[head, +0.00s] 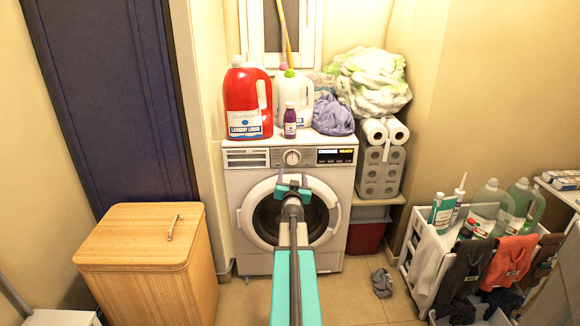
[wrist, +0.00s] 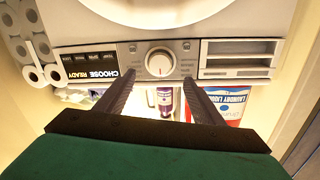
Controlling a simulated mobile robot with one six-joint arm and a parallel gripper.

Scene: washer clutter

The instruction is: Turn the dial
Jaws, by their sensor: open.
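The dial (head: 292,157) is a round white knob in the middle of the washer's (head: 237,184) front control panel. My gripper (head: 292,181) is in front of the washer, just below the dial in the head view. In the wrist view my gripper (wrist: 158,84) has its dark fingers spread apart with nothing between them. I cannot tell how far the fingertips are from the panel.
A red laundry jug (head: 247,100), a white bottle (head: 290,88), a purple bottle (head: 290,122) and a purple cloth (head: 333,115) stand on the washer. A wooden hamper (head: 148,250) is at left, a white rack (head: 425,250) at right. A grey sock (head: 382,283) lies on the floor.

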